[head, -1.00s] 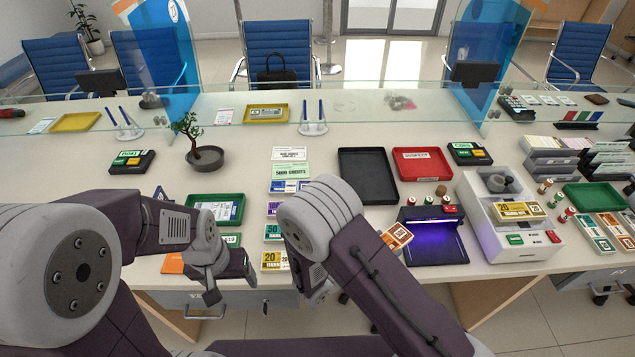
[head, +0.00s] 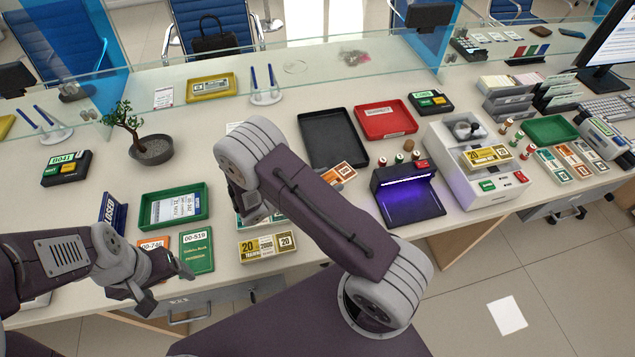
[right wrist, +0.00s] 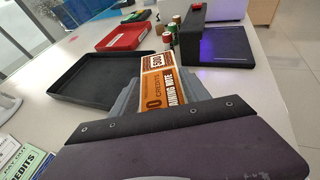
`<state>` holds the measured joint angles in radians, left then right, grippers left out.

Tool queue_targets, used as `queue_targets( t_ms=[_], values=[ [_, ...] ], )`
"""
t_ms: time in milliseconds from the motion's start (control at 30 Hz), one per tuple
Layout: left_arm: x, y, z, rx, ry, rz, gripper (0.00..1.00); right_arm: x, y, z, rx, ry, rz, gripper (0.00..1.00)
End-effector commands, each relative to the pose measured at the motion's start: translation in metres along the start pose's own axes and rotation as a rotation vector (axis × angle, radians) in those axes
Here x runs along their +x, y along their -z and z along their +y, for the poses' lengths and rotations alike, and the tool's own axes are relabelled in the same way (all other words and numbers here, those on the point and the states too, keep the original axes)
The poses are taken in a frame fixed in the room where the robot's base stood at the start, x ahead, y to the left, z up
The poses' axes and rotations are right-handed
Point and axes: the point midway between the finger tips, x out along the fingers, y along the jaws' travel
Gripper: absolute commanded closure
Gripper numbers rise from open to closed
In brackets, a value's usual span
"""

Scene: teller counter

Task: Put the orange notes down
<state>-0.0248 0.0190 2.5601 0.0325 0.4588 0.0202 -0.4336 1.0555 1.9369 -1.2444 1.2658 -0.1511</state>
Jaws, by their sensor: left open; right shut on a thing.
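The orange notes (head: 338,174) are a banded bundle; in the right wrist view the bundle (right wrist: 163,84) shows "500" and "mining note". My right gripper (right wrist: 162,98) is shut on it, with a finger on each side. In the head view my right forearm hides that gripper. The bundle is by the near edge of the empty black tray (head: 318,122), left of the purple-lit device (head: 408,207). Its height above the counter is hard to tell. My left gripper (head: 168,283) is open and empty near the counter's front edge.
A red tray (head: 385,122) stands beside the black tray. Stamps (head: 408,146) stand behind the lit device. A green tray (head: 157,193), a green passbook (head: 197,249) and yellow notes (head: 266,247) lie at the left and front. A counting machine (head: 470,165) stands right.

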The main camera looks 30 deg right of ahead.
Motion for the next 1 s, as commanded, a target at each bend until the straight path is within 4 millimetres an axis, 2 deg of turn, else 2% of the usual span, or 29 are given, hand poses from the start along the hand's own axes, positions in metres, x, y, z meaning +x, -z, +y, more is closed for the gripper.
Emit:
queue_targets(
  t_ms=[33, 200, 400, 833, 867, 900, 1000],
  values=[
    [0.001, 0.0, 0.0, 0.0, 0.0, 0.0, 0.24, 0.003, 0.007, 0.0, -0.002, 0.0, -0.001, 0.89],
    [0.001, 0.0, 0.0, 0.0, 0.0, 0.0, 0.24, 0.005, 0.014, 0.0, -0.001, -0.001, 0.0, 0.89],
    [0.005, 0.0, 0.0, 0.0, 0.0, 0.0, 0.24, 0.017, 0.047, 0.0, -0.002, -0.001, 0.0, 0.89],
    [0.009, -0.001, 0.0, 0.0, 0.0, 0.0, 0.24, 0.02, 0.055, 0.0, 0.0, -0.002, 0.0, 0.89],
    [0.008, -0.001, 0.0, 0.0, 0.0, 0.0, 0.24, 0.019, 0.054, 0.0, 0.0, -0.002, 0.001, 0.38],
    [0.007, -0.001, 0.0, 0.0, 0.0, 0.0, 0.24, 0.019, 0.053, 0.0, 0.0, -0.002, 0.001, 0.26],
    [0.007, -0.001, 0.0, 0.0, 0.0, 0.0, 0.24, 0.019, 0.053, 0.0, 0.0, -0.002, 0.001, 0.24]
  ],
)
